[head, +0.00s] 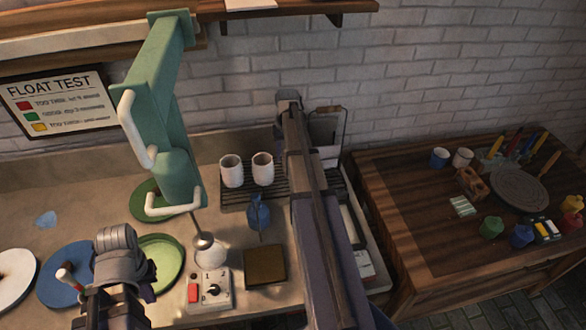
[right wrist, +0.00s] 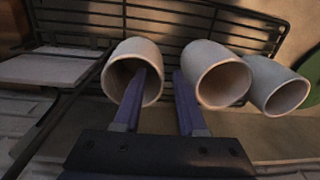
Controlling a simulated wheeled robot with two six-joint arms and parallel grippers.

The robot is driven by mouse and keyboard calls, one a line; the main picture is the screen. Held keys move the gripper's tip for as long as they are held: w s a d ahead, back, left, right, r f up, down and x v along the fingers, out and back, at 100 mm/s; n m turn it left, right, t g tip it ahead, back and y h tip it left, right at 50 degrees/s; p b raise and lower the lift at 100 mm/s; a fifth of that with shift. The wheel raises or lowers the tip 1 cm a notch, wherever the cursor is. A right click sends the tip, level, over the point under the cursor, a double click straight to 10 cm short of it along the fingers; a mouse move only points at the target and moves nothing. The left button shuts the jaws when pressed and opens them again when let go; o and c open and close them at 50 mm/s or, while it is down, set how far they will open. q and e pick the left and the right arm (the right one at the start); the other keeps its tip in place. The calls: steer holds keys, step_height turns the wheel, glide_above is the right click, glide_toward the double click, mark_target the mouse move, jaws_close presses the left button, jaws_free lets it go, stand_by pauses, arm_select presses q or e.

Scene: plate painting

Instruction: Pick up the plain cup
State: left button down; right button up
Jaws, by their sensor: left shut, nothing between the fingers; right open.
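Several pale, unmarked cups stand on a black wire rack. In the head view I see a left cup (head: 231,171) and another cup beside it (head: 263,168); my right arm covers the rack's right part. The right wrist view shows three cups: a left one (right wrist: 145,52), a middle one (right wrist: 216,72) and a right one (right wrist: 277,86). My right gripper (right wrist: 163,72) is open there. Its left finger overlaps the left cup's mouth; its right finger lies between the left and middle cups. My left gripper (head: 145,285) is shut and empty over the plates at lower left.
A blue jug (head: 258,212), a brown square pad (head: 265,266) and a switch box (head: 210,290) sit in front of the rack (head: 235,202). A wooden table (head: 400,215) with paints is at right.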

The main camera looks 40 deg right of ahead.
mark_target(284, 168)
steer(key=f+b, duration=0.3)
steer(key=f, duration=0.1)
steer(key=shift+w+a, duration=0.1)
steer(key=shift+w, duration=0.15)
steer(key=shift+r, duration=0.1)
steer(key=shift+c, duration=0.3)
jaws_close()
stand_by(0.7)
